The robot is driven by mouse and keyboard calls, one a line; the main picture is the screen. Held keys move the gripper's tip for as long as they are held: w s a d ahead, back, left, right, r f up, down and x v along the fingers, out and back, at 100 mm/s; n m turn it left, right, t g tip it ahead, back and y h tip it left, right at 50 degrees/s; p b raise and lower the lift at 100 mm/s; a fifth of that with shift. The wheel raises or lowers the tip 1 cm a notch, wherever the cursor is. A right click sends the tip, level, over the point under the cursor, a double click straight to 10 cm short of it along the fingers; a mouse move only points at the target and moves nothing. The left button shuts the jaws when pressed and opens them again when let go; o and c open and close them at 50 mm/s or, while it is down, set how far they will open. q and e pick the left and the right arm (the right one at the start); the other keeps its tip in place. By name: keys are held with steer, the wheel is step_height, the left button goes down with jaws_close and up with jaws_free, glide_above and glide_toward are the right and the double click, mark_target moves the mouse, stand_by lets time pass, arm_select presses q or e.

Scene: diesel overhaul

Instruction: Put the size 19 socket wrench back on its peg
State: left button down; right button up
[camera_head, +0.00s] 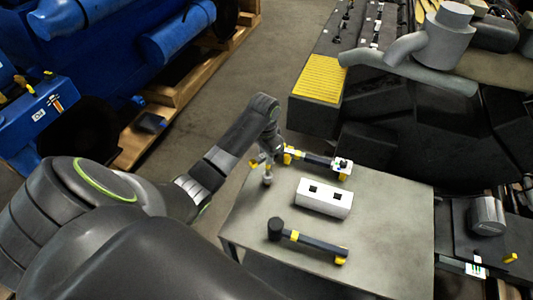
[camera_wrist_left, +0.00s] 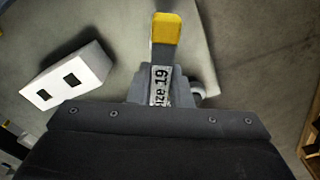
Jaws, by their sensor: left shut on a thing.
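My left gripper (camera_head: 268,165) is at the far left edge of the grey table in the head view. In the left wrist view it is shut on the size 19 socket wrench (camera_wrist_left: 160,85), whose label faces the camera and whose yellow end (camera_wrist_left: 165,28) points up the picture. In the head view the held wrench is small and mostly hidden by the gripper. My right gripper is not in view.
A black and yellow tool (camera_head: 310,241) lies at the front of the table (camera_head: 390,215). Another black and yellow tool (camera_head: 315,158) with a white piece at its right end lies at the back. Dark engine parts stand behind. The table's right side is clear.

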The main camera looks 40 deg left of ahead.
arm_select(q)
steer(key=shift+f, duration=0.75)
steer(key=c, duration=0.7)
jaws_free()
steer(key=shift+r, duration=0.1)
step_height(320, 180, up, 2)
steer(key=shift+r, duration=3.45)
steer(key=shift+f, duration=0.1)
